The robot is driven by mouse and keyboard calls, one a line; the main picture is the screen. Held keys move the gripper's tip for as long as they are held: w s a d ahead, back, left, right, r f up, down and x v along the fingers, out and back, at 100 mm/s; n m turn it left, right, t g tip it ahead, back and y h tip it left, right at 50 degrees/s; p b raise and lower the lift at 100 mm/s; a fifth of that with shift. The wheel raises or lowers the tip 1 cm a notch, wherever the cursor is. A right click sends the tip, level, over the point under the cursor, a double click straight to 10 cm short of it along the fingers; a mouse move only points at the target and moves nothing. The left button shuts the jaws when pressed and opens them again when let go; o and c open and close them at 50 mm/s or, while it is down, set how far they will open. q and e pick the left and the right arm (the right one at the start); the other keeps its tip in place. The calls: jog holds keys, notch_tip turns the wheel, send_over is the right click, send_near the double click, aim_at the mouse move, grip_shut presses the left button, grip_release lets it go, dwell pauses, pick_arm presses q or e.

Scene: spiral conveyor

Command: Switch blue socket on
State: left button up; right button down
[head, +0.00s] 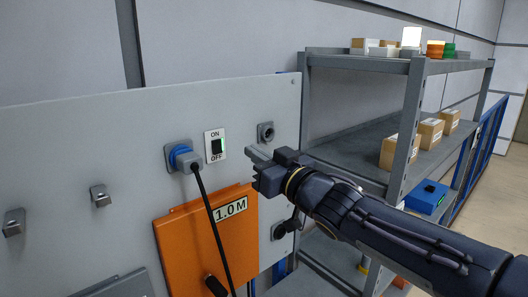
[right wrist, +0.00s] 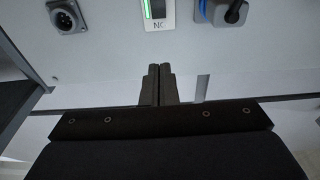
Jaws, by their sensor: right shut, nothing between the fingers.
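The blue socket (head: 173,158) is on the grey panel, with a grey plug in it and a black cable hanging down. It also shows at the top right of the right wrist view (right wrist: 202,10). Just right of it in the head view is a white switch plate (head: 209,136) marked ON above and OFF below, with a dark rocker. In the right wrist view the switch (right wrist: 157,10) shows a green strip; I cannot tell the rocker's position. My right gripper (head: 254,160) is shut and empty, right of the switch; its fingertips (right wrist: 160,68) appear apart from it. My left gripper is out of view.
A grey round socket (head: 266,132) is right of the switch; another dark connector (head: 281,230) is lower. An orange cover (head: 182,236) labelled 1.0 M sits below. Small knobs (head: 101,196) stick out at left. A grey shelf (head: 370,140) with boxes stands right.

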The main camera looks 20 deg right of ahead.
jog(key=shift+s+d+r, duration=0.1)
jog(key=shift+s+d, duration=0.2)
jog(key=shift+s, duration=0.6)
jog(key=s+d+f+m+g+h, duration=0.35)
jog(key=s+d+f+h, duration=0.2)
jog(key=f, duration=0.35)
jog(key=s+a+f+m+g+y, duration=0.2)
jog(key=s+f+g, duration=0.7)
jog(key=s+f, duration=1)
jog(key=shift+s+a+f, duration=0.2)
jog(key=shift+s+a, duration=0.5)
jog(key=shift+a, duration=0.4)
jog(key=shift+y, duration=0.25)
